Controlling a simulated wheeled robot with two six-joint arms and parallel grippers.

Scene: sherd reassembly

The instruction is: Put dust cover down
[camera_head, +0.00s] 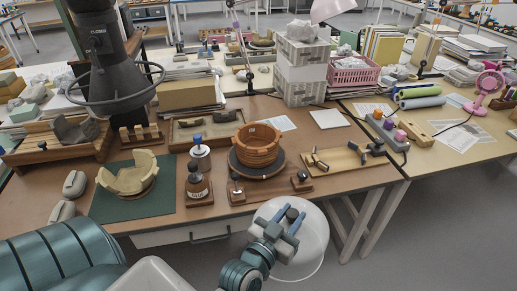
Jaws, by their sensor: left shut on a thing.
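The dust cover (315,236) is a clear, whitish dome with a dark knob (292,214) on top. It hangs in the lower middle of the head view, in front of the table's front edge and over the floor in the picture. My left gripper (285,222) has its blue-grey fingers on either side of the knob and is shut on it. Part of the dome is hidden behind the gripper. An orange-brown ringed pot (258,143) stands on a dark round turntable (240,168), behind the cover and apart from it. My right gripper is not in view.
A glue bottle (196,183) stands left of the turntable. A cream sherd bowl (129,176) sits on a green mat (163,199). A wooden tray (332,165) with dark pieces lies to the right. A dark funnel-shaped hood (108,62) hangs at the upper left. Some bare tabletop (340,187) shows at the front right.

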